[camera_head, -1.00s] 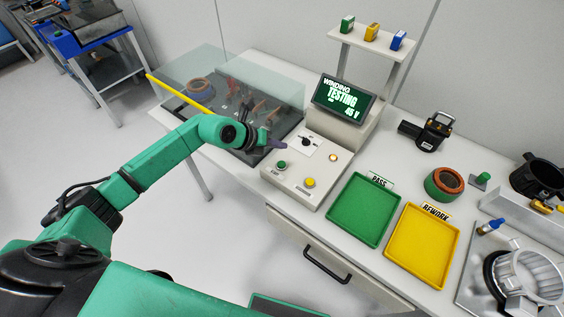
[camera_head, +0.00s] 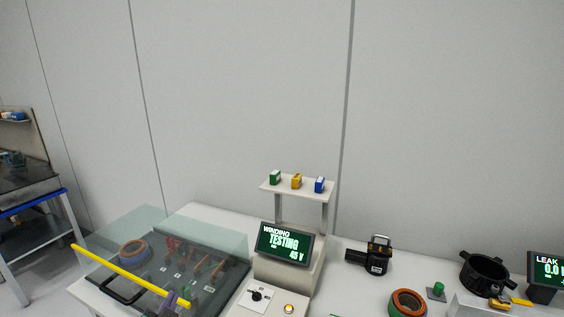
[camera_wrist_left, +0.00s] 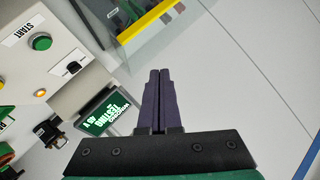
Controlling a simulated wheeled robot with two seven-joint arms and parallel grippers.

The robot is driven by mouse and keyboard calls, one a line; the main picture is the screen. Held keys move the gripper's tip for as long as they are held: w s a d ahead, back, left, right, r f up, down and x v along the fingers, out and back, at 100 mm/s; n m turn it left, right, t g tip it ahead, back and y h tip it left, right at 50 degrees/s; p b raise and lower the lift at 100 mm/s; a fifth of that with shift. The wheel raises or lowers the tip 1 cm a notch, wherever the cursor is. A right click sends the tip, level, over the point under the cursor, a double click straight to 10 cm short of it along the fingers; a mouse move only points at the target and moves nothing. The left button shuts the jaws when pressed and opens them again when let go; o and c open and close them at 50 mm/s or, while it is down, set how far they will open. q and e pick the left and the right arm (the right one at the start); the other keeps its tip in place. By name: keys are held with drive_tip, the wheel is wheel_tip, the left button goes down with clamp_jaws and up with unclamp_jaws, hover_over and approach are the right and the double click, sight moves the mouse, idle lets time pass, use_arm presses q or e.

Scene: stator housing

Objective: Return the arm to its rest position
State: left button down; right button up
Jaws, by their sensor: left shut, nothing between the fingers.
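My left gripper (camera_head: 172,302) shows only as purple fingertips at the bottom edge of the head view, by the right end of the yellow bar (camera_head: 125,271) on the clear cover. In the left wrist view the gripper (camera_wrist_left: 158,95) has its two dark fingers shut together, with nothing between them. The rest of the left arm is out of the head view. My right gripper is not in view. The winding tester screen (camera_head: 285,242) reads "TESTING 45 V". The tester panel with its knob (camera_head: 257,296) is right of the gripper.
A clear cover (camera_head: 200,232) stands over a dark test bed holding an orange ring (camera_head: 133,252). A shelf (camera_head: 298,187) with three small coloured blocks stands behind the screen. A black motor part (camera_head: 372,257), another ring (camera_head: 408,303) and a black housing (camera_head: 485,272) are to the right.

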use_arm(q)
drive_tip(key=s+d+f+n+g+h, duration=0.2)
drive_tip(key=s+f+n+g+h, duration=0.15)
drive_tip(key=s+f+g, duration=1)
drive_tip(key=s+f+t+b, duration=0.1)
drive_tip(key=s+f+b, duration=0.15)
drive_tip(key=f, duration=1.05)
drive_tip(key=s+f+t+b, duration=0.1)
drive_tip(key=s+f, duration=0.3)
drive_tip(key=f, duration=0.9)
drive_tip(key=s+a+f+g+b, duration=0.1)
drive_tip(key=s+a+f+b, duration=0.2)
drive_tip(key=s+f, duration=1.4)
drive_tip(key=shift+f, duration=0.95)
